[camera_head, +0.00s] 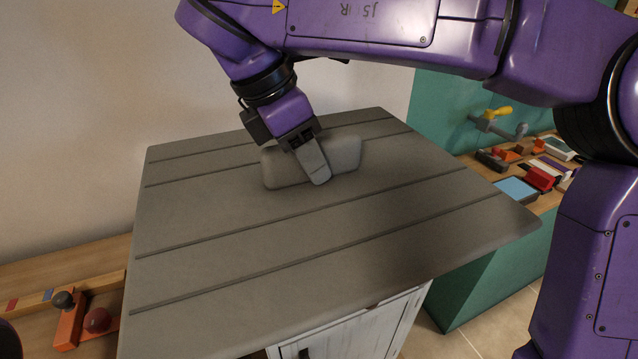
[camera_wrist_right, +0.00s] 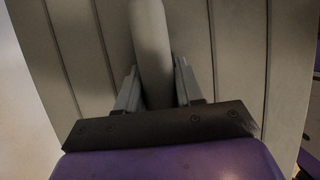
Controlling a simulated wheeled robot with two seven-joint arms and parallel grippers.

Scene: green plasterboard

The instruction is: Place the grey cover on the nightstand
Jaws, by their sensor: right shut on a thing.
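The grey cover (camera_head: 343,154) is a soft-edged oblong block standing on its long edge at the nightstand top (camera_head: 230,225). It is towards the back of the top, and its lower edge looks to touch or nearly touch the boards. My right gripper (camera_head: 316,175) reaches down over its middle and is shut on it. In the right wrist view the cover (camera_wrist_right: 151,40) runs between the two fingers of the gripper (camera_wrist_right: 157,75). The far finger is hidden in the head view. My left gripper is not in view.
The rest of the grey plank top is clear. A green workbench (camera_head: 490,270) with tools and boxes stands at the right. A wooden surface with toy-like blocks (camera_head: 85,315) lies at lower left. A plain wall (camera_head: 100,90) is behind.

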